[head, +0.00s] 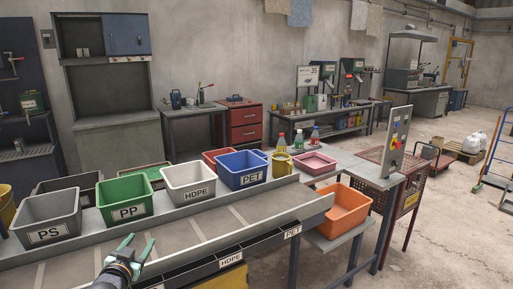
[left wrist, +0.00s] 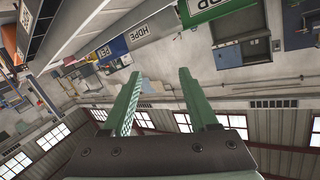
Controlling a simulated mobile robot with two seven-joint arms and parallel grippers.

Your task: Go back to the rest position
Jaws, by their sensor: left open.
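My left gripper (head: 137,245) is at the lower left of the head view, over the front of the sorting bench (head: 205,227). Its two green fingers are apart with nothing between them. In the left wrist view the open fingers (left wrist: 160,75) point at the wall and roof, with the bins tilted at the top. A grey PS bin (head: 46,235), green PP bin (head: 133,210), white HDPE bin (head: 196,193) and blue PET bin (head: 248,177) stand in a row beyond the gripper, apart from it. My right gripper is not in view.
An orange crate (head: 345,222) sits on a low shelf at the bench's right end. A control panel (head: 397,138) rises at the right. Open floor (head: 440,245) lies beyond.

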